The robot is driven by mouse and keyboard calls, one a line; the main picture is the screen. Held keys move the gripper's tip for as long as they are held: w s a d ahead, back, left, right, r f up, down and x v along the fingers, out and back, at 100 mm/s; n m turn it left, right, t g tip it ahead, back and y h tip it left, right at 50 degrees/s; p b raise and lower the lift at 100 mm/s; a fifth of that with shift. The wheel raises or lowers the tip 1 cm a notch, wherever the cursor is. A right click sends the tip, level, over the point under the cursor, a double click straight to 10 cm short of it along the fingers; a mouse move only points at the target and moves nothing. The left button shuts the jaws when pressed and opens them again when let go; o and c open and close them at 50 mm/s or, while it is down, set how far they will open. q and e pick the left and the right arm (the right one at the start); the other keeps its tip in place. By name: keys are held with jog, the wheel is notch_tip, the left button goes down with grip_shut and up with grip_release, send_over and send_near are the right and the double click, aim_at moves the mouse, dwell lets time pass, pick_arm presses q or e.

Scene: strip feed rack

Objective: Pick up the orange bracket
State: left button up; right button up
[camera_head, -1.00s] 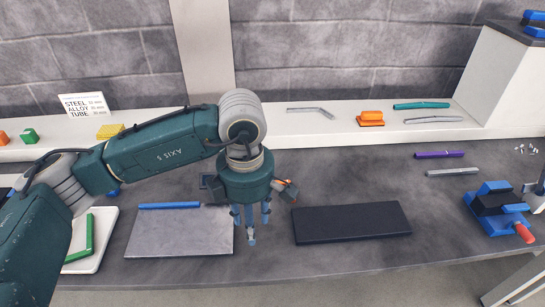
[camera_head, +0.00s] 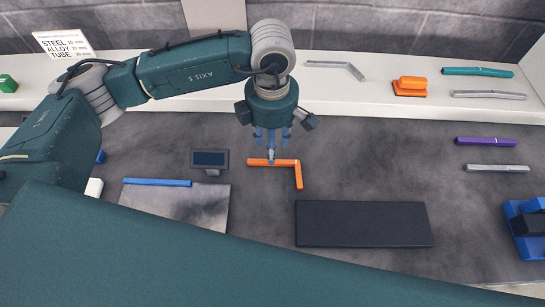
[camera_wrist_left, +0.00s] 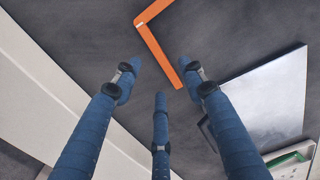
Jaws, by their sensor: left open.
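The orange bracket (camera_head: 298,177) is L-shaped and lies flat on the dark bench, behind the black mat. My left gripper (camera_head: 271,150) points down over the bracket's long arm, with its three blue fingers spread. One fingertip overlaps the bracket in the head view; I cannot tell whether it touches. In the left wrist view the bracket (camera_wrist_left: 158,50) lies beyond the fingertips, its near end between two fingers of the gripper (camera_wrist_left: 160,75). The gripper is open and empty. My right gripper is not in view.
A small dark display (camera_head: 209,160) stands left of the bracket. A grey plate (camera_head: 205,208) and a blue strip (camera_head: 157,182) lie left, the black mat (camera_head: 364,224) in front. A white shelf (camera_head: 345,96) runs behind. A large teal part of mine crosses the foreground.

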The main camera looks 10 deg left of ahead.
pick_arm(q)
notch_tip(320, 180, down, 5)
jog(key=shift+p, duration=1.25)
jog(key=shift+f, duration=0.45)
jog(key=shift+w, duration=0.1)
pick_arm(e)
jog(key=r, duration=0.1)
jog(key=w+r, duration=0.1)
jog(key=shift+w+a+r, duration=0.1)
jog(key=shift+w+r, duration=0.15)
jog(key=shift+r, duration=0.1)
pick_arm(q)
jog(key=shift+c, duration=0.3)
grip_shut()
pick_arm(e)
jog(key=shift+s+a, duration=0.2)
